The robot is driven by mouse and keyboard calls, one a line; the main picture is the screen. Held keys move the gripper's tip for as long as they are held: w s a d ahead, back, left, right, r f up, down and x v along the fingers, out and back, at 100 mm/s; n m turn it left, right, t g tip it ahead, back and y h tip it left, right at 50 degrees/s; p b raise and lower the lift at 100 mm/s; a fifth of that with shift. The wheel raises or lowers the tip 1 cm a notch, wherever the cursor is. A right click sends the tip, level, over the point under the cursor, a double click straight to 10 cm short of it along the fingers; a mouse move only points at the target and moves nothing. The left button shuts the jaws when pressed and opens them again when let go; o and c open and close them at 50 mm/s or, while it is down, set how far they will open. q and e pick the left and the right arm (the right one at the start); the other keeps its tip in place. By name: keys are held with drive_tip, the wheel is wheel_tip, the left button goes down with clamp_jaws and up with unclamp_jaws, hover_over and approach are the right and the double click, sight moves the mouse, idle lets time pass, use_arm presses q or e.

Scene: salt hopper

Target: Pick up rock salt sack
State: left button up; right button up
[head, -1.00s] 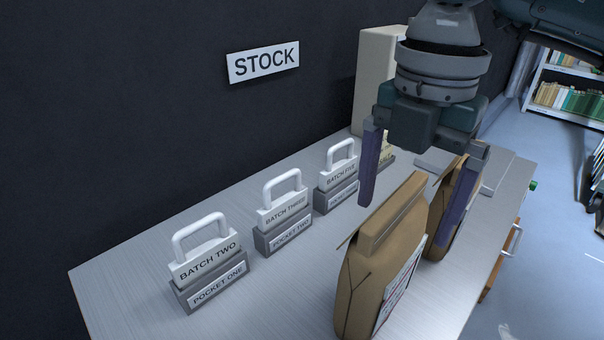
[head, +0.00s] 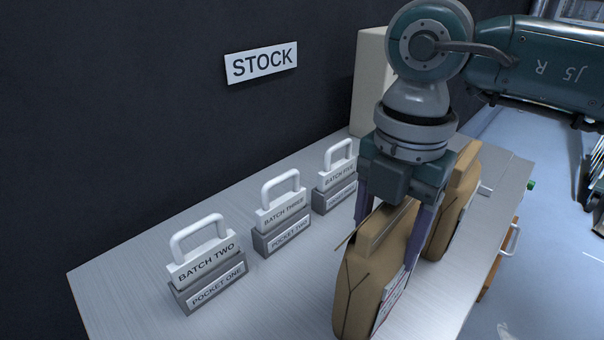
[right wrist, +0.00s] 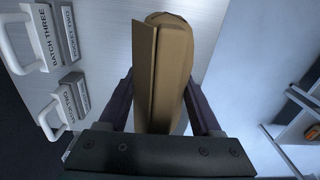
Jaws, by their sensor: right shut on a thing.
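A brown paper sack (head: 364,290) with a folded top and a white label on its right face stands upright on the bench at the front. My right gripper (head: 394,228) is over it from above, one finger on each side, shut on its upper part. The right wrist view shows the sack (right wrist: 168,70) between the two fingers (right wrist: 162,108). A second brown sack (head: 460,195) stands just behind it, partly hidden by my gripper. The print on the label is too oblique to read. My left gripper is not in view.
On the grey bench (head: 130,285) stand white-handled blocks in labelled pockets: BATCH TWO (head: 205,262), BATCH THREE (head: 282,212) and BATCH FIVE (head: 338,178). A STOCK sign (head: 261,63) hangs on the dark wall. A pale box (head: 368,80) stands at the back.

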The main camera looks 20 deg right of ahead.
clamp_jaws()
idle(0.3)
drive_tip(key=shift+r, duration=0.1)
